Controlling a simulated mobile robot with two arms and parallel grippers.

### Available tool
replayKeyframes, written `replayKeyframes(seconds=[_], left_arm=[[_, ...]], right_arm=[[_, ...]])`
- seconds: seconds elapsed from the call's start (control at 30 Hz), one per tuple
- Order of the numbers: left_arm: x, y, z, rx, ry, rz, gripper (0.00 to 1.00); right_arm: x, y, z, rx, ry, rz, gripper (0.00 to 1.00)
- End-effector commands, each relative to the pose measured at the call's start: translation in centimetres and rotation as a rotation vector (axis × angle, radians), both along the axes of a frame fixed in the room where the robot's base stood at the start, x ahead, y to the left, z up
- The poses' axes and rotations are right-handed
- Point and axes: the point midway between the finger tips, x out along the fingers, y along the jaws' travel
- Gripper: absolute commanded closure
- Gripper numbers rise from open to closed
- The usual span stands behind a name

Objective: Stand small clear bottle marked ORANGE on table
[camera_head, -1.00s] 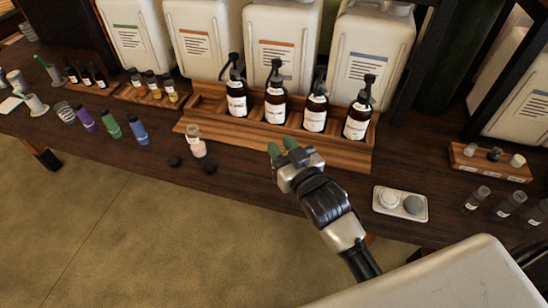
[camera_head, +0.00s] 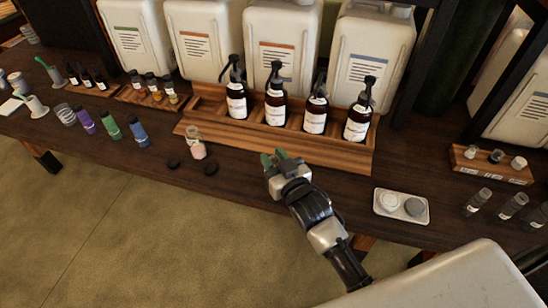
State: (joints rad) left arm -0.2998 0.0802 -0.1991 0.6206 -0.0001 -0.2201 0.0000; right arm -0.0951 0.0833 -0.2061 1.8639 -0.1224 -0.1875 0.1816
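A small clear bottle (camera_head: 196,146) with a pale pinkish lower part stands upright on the dark wooden table (camera_head: 250,187), left of centre near the front. Its marking is too small to read, so I cannot tell whether it says ORANGE. My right gripper (camera_head: 273,157) is to the right of this bottle, in front of the wooden rack. Its two green fingertips are apart, with nothing seen between them. My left gripper is not in view.
A wooden rack (camera_head: 330,155) with several brown pump bottles (camera_head: 316,110) stands behind. Coloured tubes (camera_head: 111,128) are left; a white tray (camera_head: 401,206) and small capped bottles (camera_head: 511,207) are right.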

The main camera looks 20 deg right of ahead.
Motion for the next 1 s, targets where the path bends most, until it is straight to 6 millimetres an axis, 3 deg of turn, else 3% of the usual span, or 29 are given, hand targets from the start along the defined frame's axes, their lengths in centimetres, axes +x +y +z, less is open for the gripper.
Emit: replayKeyframes(seconds=[0.03, 0.13, 0.5, 1.0], left_arm=[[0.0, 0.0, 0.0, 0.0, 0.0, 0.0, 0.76], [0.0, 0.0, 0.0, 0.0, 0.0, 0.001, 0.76], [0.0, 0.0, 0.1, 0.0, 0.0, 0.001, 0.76], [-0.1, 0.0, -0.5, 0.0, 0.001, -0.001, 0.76]], right_arm=[[0.0, 0.0, 0.0, 0.0, 0.002, 0.0, 0.61], [0.0, 0.0, -0.1, -0.001, 0.003, 0.0, 0.46], [-0.3, -0.1, 0.2, -0.001, 0.003, 0.0, 0.45], [-9.7, -1.9, 0.1, 0.0, 0.005, 0.0, 0.45]])
